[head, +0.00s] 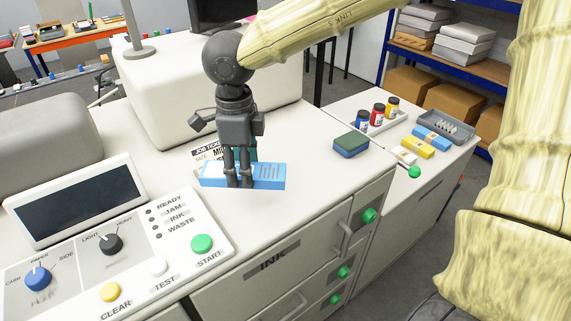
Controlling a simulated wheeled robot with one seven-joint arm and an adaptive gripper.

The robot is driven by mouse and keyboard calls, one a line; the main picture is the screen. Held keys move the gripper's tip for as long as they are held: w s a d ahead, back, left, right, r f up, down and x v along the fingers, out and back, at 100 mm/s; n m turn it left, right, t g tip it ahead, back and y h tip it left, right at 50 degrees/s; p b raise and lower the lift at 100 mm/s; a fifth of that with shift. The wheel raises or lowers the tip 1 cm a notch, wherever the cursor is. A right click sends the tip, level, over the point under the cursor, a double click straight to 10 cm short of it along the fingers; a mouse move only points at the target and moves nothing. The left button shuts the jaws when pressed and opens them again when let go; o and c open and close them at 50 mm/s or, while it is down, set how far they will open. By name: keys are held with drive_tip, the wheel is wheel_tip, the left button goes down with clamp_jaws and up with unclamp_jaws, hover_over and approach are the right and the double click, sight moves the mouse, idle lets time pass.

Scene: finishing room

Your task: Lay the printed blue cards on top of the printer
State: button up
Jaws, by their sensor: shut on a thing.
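My gripper (240,183) is shut on a blue block of cards (270,177) with a pale top and fine printed lines. It points down, and the fingers hide the middle of the block. The block appears over the front part of the white top of the printer (295,130). I cannot tell whether it touches that top or hangs just above it. A job ticket (208,153) lies behind the gripper, partly covered, with a teal item beside it that is mostly hidden.
A control panel (125,245) with knobs and buttons is at the front left. A green-and-blue pad (351,145) lies to the right. Beyond it, a side surface holds ink bottles (378,113), a grey tray (445,125) and small blue and yellow packs. A raised white housing (165,100) stands behind.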

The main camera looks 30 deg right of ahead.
sight(277, 175)
drive_tip(key=shift+m, duration=0.5)
drive_tip(key=s+d+f, duration=0.2)
drive_tip(key=s+d, duration=0.1)
drive_tip(key=s+d+f+b, duration=0.1)
drive_tip(key=s+d, duration=0.1)
drive_tip(key=shift+d, duration=0.1)
drive_tip(key=w+d+p, duration=0.1)
drive_tip(key=w+d, duration=0.2)
drive_tip(key=w+d+f+p, duration=0.1)
drive_tip(key=w+d+p, duration=0.1)
drive_tip(key=w+d, duration=0.1)
drive_tip(key=w+d+p, duration=0.1)
drive_tip(key=w+d, duration=0.3)
drive_tip(key=d, duration=0.1)
drive_tip(key=shift+d+f, duration=0.25)
drive_tip(key=shift+f, duration=0.05)
drive_tip(key=shift+w+d+f+p, duration=0.1)
drive_tip(key=shift+w+d+p, duration=0.15)
drive_tip(key=shift+p, duration=0.2)
drive_tip(key=shift+f+p, duration=0.5)
drive_tip(key=shift+f, duration=1.2)
drive_tip(key=shift+f, duration=0.1)
drive_tip(key=o, duration=1.3)
wheel_tip(277, 175, up, 12)
drive_tip(key=shift+r+b, duration=0.1)
drive_tip(key=shift+b, duration=1.05)
